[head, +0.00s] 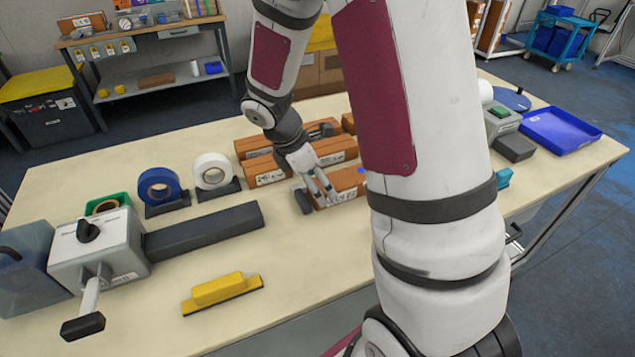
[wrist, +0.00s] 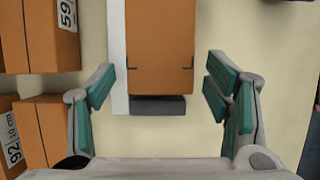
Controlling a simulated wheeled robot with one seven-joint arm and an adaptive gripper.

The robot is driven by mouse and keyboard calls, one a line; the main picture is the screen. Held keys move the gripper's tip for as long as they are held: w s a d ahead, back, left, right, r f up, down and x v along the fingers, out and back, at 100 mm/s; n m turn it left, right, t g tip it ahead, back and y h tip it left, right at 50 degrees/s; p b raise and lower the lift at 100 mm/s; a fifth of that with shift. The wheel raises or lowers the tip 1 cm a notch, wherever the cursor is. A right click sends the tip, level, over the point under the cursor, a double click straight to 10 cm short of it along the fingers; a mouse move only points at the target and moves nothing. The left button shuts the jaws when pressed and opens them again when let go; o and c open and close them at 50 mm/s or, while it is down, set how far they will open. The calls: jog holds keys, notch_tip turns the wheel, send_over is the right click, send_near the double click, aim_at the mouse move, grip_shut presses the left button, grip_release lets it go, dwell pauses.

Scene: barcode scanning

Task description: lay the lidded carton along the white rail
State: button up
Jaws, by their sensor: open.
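In the wrist view an orange-brown carton (wrist: 160,45) with dark corner marks lies lengthwise, its near end between my fingers. I take it for the lidded carton; its lid edge is not clear. The white rail (wrist: 118,60) runs along its left side; the picture does not settle whether they touch. My gripper (wrist: 161,80) is open, with a gap between each finger and the carton. In the head view my gripper (head: 322,192) is at the near left part of the carton (head: 347,184), and my arm hides its right end.
A dark grey block (wrist: 157,105) is at the carton's near end. More cartons (wrist: 45,130) stand to the left, in a group behind my gripper (head: 265,170) in the head view. A yellow-handled tool (head: 220,290) and a dark bar (head: 203,232) lie left; the front tabletop is mostly clear.

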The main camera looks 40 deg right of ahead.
jog(key=s+v, duration=0.1)
jog(key=v, duration=1.1)
jog(key=s+a+r+m+t+y, duration=0.2)
jog(key=s+a+r+m, duration=0.2)
jog(key=s+m, duration=0.3)
jog(key=s+a+r+m+t+y, duration=0.2)
jog(key=s+r+m, duration=0.4)
jog(key=s, duration=0.6)
jog(key=shift+s+a+r+m+t+y+p, duration=0.25)
jog(key=shift+a+r+m+t+p, duration=0.2)
jog(key=shift+a+m, duration=0.8)
jog(key=shift+d+f, duration=0.1)
